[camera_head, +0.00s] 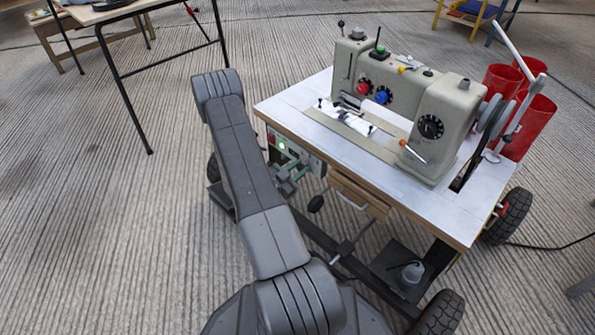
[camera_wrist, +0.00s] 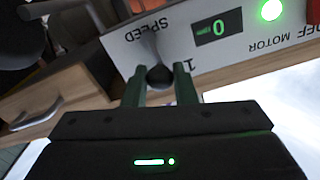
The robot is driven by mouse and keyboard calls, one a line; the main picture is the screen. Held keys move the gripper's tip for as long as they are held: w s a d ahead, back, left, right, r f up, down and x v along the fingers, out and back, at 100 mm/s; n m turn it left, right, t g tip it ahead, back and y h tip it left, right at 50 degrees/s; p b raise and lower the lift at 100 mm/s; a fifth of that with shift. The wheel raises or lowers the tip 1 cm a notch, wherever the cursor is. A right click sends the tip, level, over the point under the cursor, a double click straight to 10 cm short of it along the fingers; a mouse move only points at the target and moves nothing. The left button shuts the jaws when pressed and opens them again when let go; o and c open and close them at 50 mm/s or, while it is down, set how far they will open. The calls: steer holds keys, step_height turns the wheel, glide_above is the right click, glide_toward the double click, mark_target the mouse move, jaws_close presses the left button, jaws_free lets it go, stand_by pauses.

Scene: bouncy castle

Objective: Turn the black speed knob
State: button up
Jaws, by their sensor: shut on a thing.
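The black speed knob (camera_wrist: 160,77) sits on the pale control panel (camera_wrist: 180,45), beside the upside-down word SPEED in the wrist view. My gripper (camera_wrist: 160,84) is shut on the knob, with one green finger on each side of it. In the head view my gripper (camera_head: 289,180) is at the panel (camera_head: 307,157) on the front of the sewing machine table. The knob cannot be made out there. A small display (camera_wrist: 218,27) shows a green 0, and a green lamp (camera_wrist: 271,10) is lit near the word MOTOR.
The sewing machine (camera_head: 440,128) stands on a white-topped wheeled table (camera_head: 300,97). A wooden drawer (camera_head: 357,195) with a handle and a dark round pad (camera_head: 316,203) are close to my gripper. Red bins (camera_head: 528,125) stand behind.

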steer(key=shift+s+m, duration=0.1)
steer(key=shift+m, duration=0.2)
steer(key=o, duration=1)
steer(key=p+v, duration=0.3)
steer(key=v, duration=1)
steer(key=shift+s+a, duration=0.25)
steer(key=b+x, duration=0.3)
steer(key=x, duration=1.1)
steer(key=shift+a, duration=0.1)
